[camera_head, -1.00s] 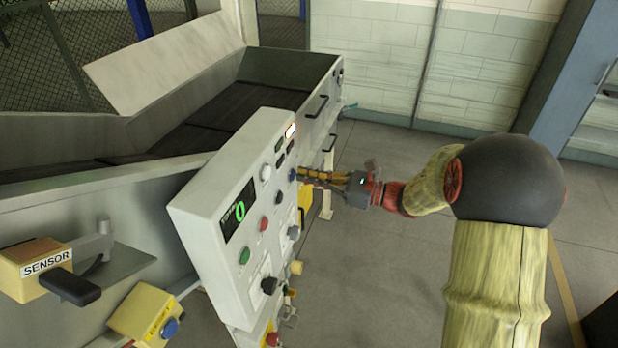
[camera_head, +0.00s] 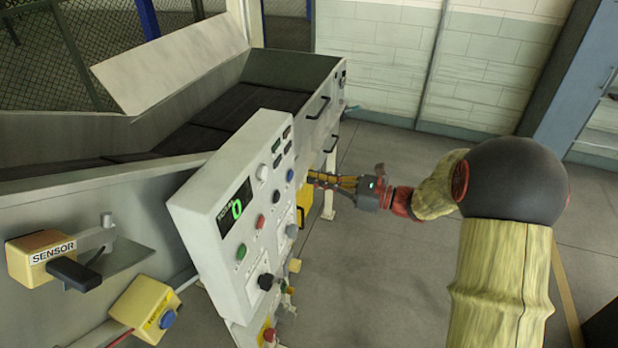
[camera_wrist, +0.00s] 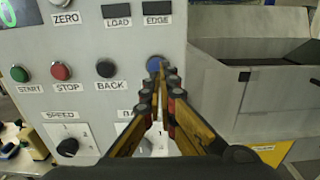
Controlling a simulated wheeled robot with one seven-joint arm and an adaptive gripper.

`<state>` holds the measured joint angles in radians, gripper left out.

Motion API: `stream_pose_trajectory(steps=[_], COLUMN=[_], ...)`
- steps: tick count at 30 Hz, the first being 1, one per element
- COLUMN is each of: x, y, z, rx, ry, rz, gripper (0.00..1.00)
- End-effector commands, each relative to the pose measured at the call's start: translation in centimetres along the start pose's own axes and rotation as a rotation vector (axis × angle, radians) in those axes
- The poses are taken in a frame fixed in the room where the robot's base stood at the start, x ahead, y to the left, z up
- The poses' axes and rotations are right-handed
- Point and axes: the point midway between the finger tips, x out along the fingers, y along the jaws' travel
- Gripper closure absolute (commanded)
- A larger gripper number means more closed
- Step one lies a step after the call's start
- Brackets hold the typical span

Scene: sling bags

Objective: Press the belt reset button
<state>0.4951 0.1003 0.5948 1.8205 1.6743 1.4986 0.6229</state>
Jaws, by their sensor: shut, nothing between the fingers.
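The grey-white control panel (camera_head: 215,200) fills the middle of the head view. A blue button (camera_head: 290,175) sits near its right edge. In the wrist view this blue button (camera_wrist: 154,64) is right of the black BACK button (camera_wrist: 106,68); any label below it is hidden by my fingers. My gripper (camera_head: 310,179) is shut and empty. Its tips are a little to the right of the panel face, with a small gap to the blue button. In the wrist view the tips (camera_wrist: 161,80) overlap the button's lower edge.
Green START (camera_wrist: 20,73) and red STOP (camera_wrist: 62,71) buttons are left of BACK. LOAD and EDGE lamps (camera_wrist: 157,8) are above, both dark. A green display (camera_head: 236,209) reads 0. A yellow SENSOR box (camera_head: 40,258) is at left. Open floor (camera_head: 400,270) is at right.

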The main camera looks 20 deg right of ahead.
Motion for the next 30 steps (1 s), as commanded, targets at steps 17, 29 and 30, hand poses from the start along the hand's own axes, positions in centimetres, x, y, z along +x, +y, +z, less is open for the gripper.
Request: stream_pose_trajectory(steps=[17,29,30], x=[-9.1,-9.3,-9.3], y=[0.0,0.0,0.0], z=[0.0,-0.1,-0.1], rx=[0.001,0.001,0.001], ry=[0.000,0.001,0.001], rz=[-0.003,-0.003,-0.003], gripper=[1.00,1.00,1.00])
